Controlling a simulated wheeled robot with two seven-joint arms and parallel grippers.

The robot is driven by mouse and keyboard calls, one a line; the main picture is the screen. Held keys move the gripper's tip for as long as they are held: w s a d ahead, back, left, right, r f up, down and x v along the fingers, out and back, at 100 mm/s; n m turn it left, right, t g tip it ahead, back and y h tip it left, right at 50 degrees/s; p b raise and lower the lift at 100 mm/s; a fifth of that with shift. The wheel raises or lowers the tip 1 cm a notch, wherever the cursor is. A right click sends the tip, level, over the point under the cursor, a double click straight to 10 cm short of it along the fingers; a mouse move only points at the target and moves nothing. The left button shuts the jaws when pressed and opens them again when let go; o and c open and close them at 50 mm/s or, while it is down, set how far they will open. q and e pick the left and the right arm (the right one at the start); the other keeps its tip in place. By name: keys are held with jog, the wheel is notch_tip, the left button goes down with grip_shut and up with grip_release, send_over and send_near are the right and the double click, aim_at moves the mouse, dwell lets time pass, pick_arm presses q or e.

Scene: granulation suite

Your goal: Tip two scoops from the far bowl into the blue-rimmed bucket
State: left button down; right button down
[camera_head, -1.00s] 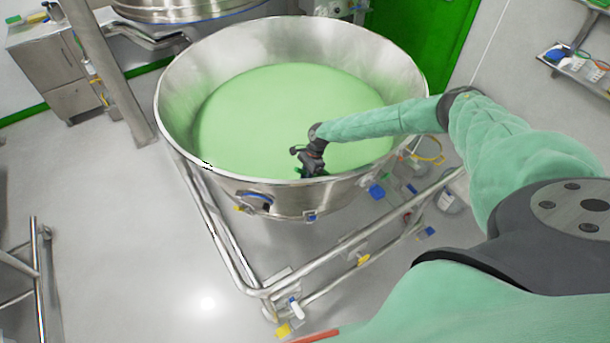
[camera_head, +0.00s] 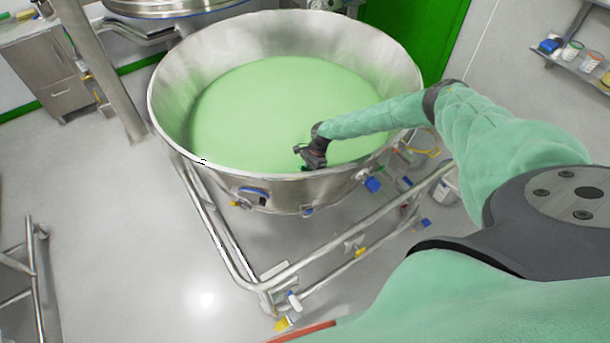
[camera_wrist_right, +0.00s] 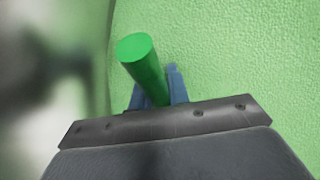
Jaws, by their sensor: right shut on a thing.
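A large steel bowl (camera_head: 230,45) filled with pale green powder (camera_head: 265,110) stands on a tubular frame. My right gripper (camera_head: 313,157) is inside the bowl near its front wall, low over the powder. In the right wrist view the gripper (camera_wrist_right: 158,98) is shut on a green cylindrical handle (camera_wrist_right: 142,62), with powder behind it. The handle looks like a scoop's; the scoop's head is hidden. I cannot make out a blue-rimmed bucket for certain. My left gripper is out of view.
The steel frame (camera_head: 222,245) with pipes and small yellow and blue fittings lies below the bowl. A shelf (camera_head: 570,68) with small coloured-rim containers is on the right wall. Another steel vessel (camera_head: 180,10) stands behind. The floor at left is open.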

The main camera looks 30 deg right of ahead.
jog(key=shift+s+d, duration=0.1)
jog(key=shift+d, duration=1.15)
jog(key=shift+d+r, duration=0.1)
jog(key=shift+r, duration=0.25)
jog(key=a+r+h, duration=0.1)
jog(key=a+r, duration=0.1)
jog(key=r, duration=1.4)
jog(key=a+r+h, duration=0.2)
jog(key=r, duration=1.4)
dwell(2.0)
jog(key=shift+h, duration=0.3)
dwell(0.3)
